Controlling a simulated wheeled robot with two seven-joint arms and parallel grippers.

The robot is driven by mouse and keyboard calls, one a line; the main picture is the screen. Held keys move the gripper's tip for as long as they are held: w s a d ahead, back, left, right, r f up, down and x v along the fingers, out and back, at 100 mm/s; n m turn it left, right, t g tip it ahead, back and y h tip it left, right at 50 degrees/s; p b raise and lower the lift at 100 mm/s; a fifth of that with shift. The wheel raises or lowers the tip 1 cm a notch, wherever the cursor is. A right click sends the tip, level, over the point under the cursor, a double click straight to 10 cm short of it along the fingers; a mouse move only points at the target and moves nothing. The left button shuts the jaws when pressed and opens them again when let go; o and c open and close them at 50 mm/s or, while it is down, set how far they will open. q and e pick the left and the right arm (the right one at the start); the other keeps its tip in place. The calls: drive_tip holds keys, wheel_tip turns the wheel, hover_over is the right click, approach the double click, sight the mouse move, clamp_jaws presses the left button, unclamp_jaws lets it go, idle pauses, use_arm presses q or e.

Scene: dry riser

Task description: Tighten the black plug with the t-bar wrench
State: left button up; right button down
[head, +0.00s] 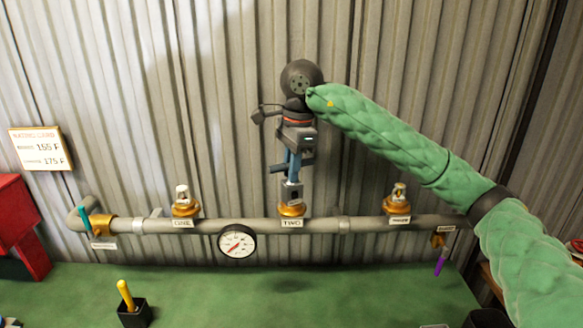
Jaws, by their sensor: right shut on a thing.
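My right gripper (295,152) hangs over the middle of the pipe and is shut on the t-bar wrench (293,166), which has a blue part. The wrench is upright, and its grey lower end (291,190) is at the brass fitting (291,209) above the label TWO. I cannot tell how far it sits on the fitting. I cannot make out the black plug; the wrench's lower end may cover it. My left gripper is not in view.
The pipe (340,225) also bears fittings ONE (185,209) and THREE (397,208) with pale tops. A gauge (237,242) hangs below it. A teal-handled valve (87,222) is left, a purple-handled one (440,265) right. A black holder (134,314) stands on the green surface (330,295).

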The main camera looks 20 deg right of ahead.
drive_tip(key=shift+m+b, duration=0.35)
drive_tip(key=shift+m, duration=0.15)
drive_tip(key=shift+m+b, duration=0.45)
drive_tip(key=shift+m, duration=0.55)
drive_tip(key=shift+m+t+b, duration=0.35)
drive_tip(key=shift+m+t, duration=0.05)
drive_tip(key=shift+m, duration=1)
drive_tip(key=shift+m, duration=0.7)
drive_tip(key=shift+b, duration=0.4)
drive_tip(key=shift+m, duration=0.3)
drive_tip(key=shift+n+b, duration=0.4)
drive_tip(key=shift+b, duration=0.05)
drive_tip(key=shift+n, duration=0.3)
